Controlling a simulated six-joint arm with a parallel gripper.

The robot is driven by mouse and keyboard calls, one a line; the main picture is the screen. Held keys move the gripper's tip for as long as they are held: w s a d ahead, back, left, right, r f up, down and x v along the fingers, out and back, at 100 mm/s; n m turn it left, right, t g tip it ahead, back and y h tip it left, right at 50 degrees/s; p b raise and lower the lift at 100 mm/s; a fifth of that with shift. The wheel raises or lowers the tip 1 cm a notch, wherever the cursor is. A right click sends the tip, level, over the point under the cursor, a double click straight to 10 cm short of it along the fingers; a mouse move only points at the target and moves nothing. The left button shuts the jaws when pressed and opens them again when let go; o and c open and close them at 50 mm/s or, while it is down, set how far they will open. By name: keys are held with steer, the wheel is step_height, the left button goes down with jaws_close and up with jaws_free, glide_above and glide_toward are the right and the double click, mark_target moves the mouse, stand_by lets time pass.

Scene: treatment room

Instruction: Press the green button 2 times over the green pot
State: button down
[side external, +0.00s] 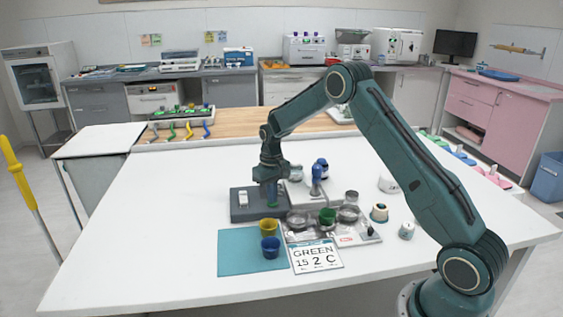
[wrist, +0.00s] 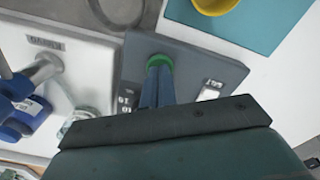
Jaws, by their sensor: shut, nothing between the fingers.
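My gripper (side external: 270,196) is shut and empty, pointing down at the right part of a dark grey box (side external: 247,213). The green button (side external: 272,205) sits right at its fingertips. In the wrist view the shut fingers (wrist: 158,72) cover most of the green button (wrist: 160,57), leaving its far rim in sight; I cannot tell whether they touch or press it. The box also carries a white switch (side external: 243,198). The green pot (side external: 327,217) stands among metal holders, right of the box and apart from my gripper.
A yellow pot (side external: 268,227) and a blue pot (side external: 270,247) stand on a teal mat (side external: 236,256). A card (side external: 316,257) reads GREEN 15 2 C. A blue-and-white device (side external: 319,172) stands close behind my gripper, to the right. The table's left side is clear.

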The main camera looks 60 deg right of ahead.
steer(key=shift+r, duration=1.4)
step_height(320, 180, up, 6)
stand_by(1.0)
